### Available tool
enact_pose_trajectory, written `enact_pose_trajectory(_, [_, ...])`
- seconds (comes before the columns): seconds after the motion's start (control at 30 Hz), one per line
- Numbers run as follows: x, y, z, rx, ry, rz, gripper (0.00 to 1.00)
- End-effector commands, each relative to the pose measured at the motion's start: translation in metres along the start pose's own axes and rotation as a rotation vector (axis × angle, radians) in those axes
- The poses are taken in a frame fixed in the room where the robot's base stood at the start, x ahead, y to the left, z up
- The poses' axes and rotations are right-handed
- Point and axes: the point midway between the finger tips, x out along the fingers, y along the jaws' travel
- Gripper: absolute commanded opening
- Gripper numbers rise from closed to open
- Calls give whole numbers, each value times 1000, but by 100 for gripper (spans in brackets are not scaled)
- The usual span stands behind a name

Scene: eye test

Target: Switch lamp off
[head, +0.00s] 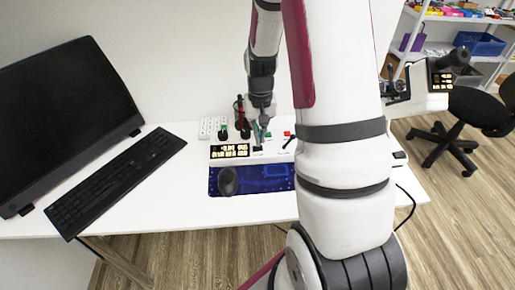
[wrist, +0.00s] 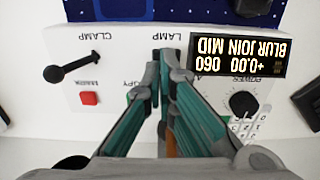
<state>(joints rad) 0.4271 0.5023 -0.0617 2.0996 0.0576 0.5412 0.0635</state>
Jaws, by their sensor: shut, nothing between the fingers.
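The lamp control is on a white control panel (head: 282,154), which also shows upside down in the wrist view (wrist: 115,62). A printed LAMP label (wrist: 163,37) is just beyond my fingertips. The switch itself is not clearly visible; my fingers cover the panel below the label. My gripper (wrist: 164,68) is shut and empty, its teal-lined fingers pointing at the panel near the label. In the head view my gripper (head: 260,140) reaches down over the panel's middle, right of its lit display. I cannot tell whether the fingertips touch anything.
On the panel are a black lever (wrist: 72,73) under CLAMP, a red button (wrist: 89,98), a lit display (wrist: 238,55) and a black knob (wrist: 243,103). A blue board (head: 262,182) lies in front. A keyboard (head: 115,182) and monitor (head: 65,125) stand left.

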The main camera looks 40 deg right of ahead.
Motion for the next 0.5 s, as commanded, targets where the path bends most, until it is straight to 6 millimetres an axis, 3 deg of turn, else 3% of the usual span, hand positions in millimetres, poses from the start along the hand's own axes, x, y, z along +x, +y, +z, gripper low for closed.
enact_pose_trajectory(0.5, [4, 0, 0, 0, 0, 0, 0])
